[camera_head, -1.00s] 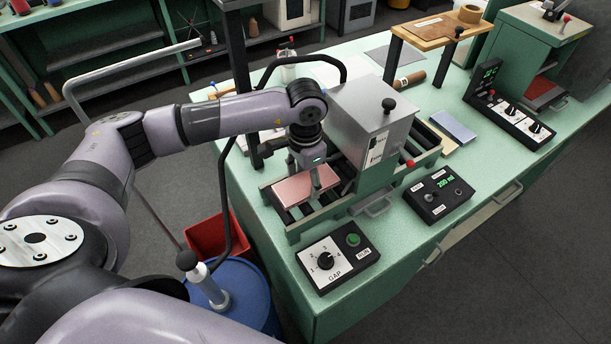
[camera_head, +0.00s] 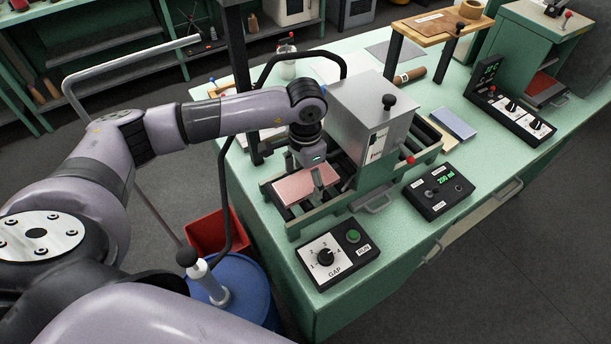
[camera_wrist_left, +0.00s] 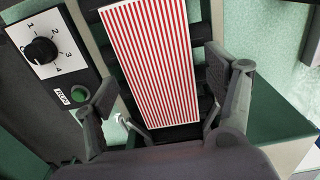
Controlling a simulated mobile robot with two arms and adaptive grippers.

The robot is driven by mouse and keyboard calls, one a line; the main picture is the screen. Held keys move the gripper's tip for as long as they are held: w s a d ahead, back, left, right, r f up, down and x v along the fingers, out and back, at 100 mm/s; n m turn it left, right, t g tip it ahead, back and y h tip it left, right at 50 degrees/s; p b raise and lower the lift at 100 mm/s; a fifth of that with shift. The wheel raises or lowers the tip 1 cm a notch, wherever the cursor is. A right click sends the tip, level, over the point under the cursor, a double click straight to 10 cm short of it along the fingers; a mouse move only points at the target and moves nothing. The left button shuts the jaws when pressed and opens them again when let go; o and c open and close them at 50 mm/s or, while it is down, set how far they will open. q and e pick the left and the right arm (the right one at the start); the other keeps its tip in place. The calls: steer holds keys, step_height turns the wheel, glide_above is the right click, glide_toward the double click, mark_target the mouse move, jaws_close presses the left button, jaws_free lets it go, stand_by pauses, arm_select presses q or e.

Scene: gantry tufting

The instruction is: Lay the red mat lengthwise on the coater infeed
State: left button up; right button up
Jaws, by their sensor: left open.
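The red mat (camera_head: 297,188), striped red and white in the left wrist view (camera_wrist_left: 152,62), lies flat on the coater infeed (camera_head: 303,222) in front of the coater's metal housing (camera_head: 372,118). Its long side runs along the infeed in the left wrist view. My left gripper (camera_head: 305,172) is just above the mat. In the left wrist view its two fingers (camera_wrist_left: 160,110) are spread, one on each side of the mat's near end, with a gap visible at each side. My right gripper does not show.
A GAP dial box (camera_head: 337,258) with a green RUN button stands beside the infeed. A pump control box (camera_head: 438,192) sits to the right. A red bin (camera_head: 207,235) and a blue drum (camera_head: 243,285) stand on the floor by the bench's left end.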

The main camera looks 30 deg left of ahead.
mark_target(306, 181)
arm_select(q)
steer(key=shift+r, duration=0.35)
step_height(306, 181, up, 12)
steer(key=b, duration=0.4)
steer(key=shift+f, duration=0.25)
stand_by(0.7)
